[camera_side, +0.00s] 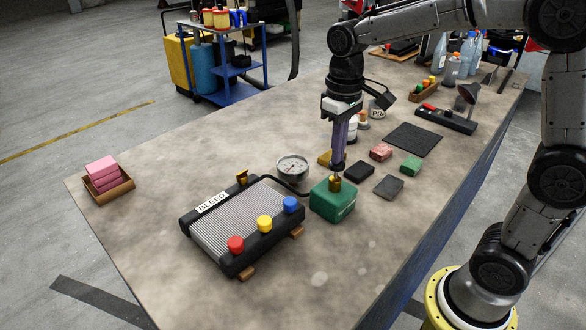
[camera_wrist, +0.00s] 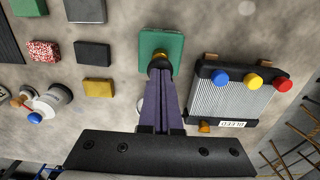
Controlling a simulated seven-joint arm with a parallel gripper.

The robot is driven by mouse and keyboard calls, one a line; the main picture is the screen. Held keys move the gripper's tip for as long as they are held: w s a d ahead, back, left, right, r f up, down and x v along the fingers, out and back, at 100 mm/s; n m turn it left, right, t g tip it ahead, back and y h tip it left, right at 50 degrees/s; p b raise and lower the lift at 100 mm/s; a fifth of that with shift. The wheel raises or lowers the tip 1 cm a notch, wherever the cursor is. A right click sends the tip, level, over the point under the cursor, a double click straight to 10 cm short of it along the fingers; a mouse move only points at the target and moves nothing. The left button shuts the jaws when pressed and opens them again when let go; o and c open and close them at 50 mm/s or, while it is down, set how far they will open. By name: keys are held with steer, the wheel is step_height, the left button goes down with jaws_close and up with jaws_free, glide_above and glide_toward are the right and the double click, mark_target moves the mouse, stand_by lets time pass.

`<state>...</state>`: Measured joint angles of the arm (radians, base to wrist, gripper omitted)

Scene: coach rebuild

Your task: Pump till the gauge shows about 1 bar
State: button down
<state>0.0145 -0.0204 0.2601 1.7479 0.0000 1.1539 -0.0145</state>
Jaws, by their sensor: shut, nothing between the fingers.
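The green pump block (camera_side: 332,202) stands on the bench with a brass plunger (camera_side: 336,185) on top. My gripper (camera_side: 338,170) points straight down over the plunger, its fingers shut with nothing between them. The fingertips are at or just above the plunger top; I cannot tell if they touch. In the wrist view the shut fingers (camera_wrist: 160,72) end at the plunger, with the pump block (camera_wrist: 160,42) beyond.
A radiator (camera_side: 240,225) marked BLEED, with red, yellow and blue caps, stands left of the pump. Several coloured blocks (camera_side: 380,153) and dark pads lie to the right. A box of pink blocks (camera_side: 108,180) sits at far left. The front bench is clear.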

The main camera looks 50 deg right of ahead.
steer(key=shift+r, duration=1)
stand_by(0.4)
steer(key=shift+f, duration=2.1)
steer(key=shift+r, duration=2.1)
